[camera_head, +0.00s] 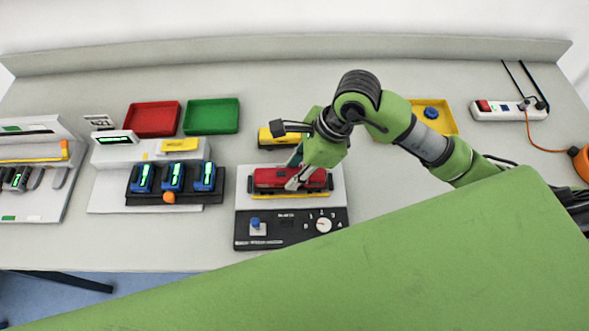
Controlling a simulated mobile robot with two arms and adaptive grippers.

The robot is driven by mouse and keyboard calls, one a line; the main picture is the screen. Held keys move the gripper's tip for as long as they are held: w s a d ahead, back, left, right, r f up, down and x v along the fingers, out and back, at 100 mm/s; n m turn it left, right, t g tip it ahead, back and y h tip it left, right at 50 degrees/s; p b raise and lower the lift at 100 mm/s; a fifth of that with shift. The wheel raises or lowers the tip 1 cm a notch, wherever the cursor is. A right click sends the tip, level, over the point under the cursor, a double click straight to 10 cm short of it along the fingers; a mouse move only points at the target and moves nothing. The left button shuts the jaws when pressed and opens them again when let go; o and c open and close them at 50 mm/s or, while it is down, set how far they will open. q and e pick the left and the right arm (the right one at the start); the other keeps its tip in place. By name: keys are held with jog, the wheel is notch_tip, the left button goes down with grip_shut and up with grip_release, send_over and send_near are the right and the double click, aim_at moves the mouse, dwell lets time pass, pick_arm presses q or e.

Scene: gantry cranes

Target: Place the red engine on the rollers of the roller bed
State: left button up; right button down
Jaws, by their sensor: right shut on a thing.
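The red engine (270,178) lies lengthwise over the roller bed (243,215), at the bed's upper part. My right gripper (296,183) comes down from above and is shut on the engine, covering part of its middle and right half. I cannot tell whether the engine's wheels touch the rollers, as its underside is hidden. A yellow strip on the bed shows just in front of the engine. The bed's black front panel has a blue knob (255,222) and a white dial (323,225). My left gripper is not in view.
A yellow engine (266,138) stands behind the bed, partly hidden by my right arm. A red tray (153,119), a green tray (212,116) and a charger with blue packs (173,177) are to the left. A yellow tray (448,119) and a power strip (509,110) are right.

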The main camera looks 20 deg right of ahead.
jog(key=c, duration=1.6)
grip_release()
jog(key=shift+r+p, duration=0.25)
jog(key=shift+p, duration=0.15)
jog(key=b+v, duration=0.2)
jog(key=v, duration=0.8)
jog(key=shift+d+r, duration=0.15)
jog(key=shift+d, duration=0.05)
jog(key=shift+s+d+r, duration=0.15)
jog(key=shift+d+r, duration=0.05)
jog(key=shift+r, duration=0.4)
